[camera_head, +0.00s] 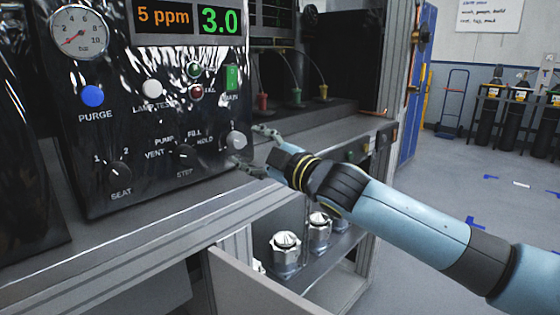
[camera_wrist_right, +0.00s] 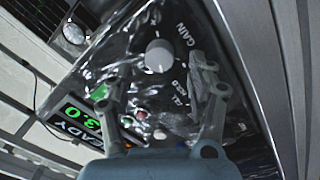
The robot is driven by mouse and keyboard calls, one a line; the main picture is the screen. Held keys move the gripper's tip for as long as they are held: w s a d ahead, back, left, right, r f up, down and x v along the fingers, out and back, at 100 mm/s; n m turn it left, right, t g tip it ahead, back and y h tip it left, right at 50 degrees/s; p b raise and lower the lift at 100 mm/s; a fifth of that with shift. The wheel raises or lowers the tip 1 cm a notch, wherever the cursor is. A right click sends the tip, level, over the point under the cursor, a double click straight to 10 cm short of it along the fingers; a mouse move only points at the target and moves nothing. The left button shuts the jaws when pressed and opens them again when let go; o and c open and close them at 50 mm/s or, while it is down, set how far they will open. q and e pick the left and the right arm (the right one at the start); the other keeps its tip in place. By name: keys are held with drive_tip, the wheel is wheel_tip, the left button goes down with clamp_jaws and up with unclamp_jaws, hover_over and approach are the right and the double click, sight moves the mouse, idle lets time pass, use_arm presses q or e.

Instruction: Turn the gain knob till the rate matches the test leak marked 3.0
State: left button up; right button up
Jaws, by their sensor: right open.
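The gain knob (camera_head: 236,140) is a pale grey round knob at the lower right of the black test panel (camera_head: 130,128). In the right wrist view the knob (camera_wrist_right: 158,55) sits beside the word GAIN, just beyond the fingertips. My right gripper (camera_head: 248,147) is open at the panel's right edge, close to the knob. In the wrist view its two fingers (camera_wrist_right: 158,75) stand apart on either side of the knob, with no clear contact. The green readout (camera_head: 220,21) shows 3.0, beside an orange readout (camera_head: 164,16) showing 5 ppm. My left gripper is out of view.
The panel also has a seat knob (camera_head: 118,174), a step knob (camera_head: 186,157), a blue purge button (camera_head: 92,96) and a pressure gauge (camera_head: 79,33). Metal housings (camera_head: 286,254) stand on a shelf below. Gas cylinders (camera_head: 488,106) stand far right; the floor between is largely clear.

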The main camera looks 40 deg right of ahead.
drive_tip(key=s, duration=0.9)
drive_tip(key=shift+d+f, duration=0.2)
drive_tip(key=shift+f, duration=0.1)
drive_tip(key=shift+s, duration=0.1)
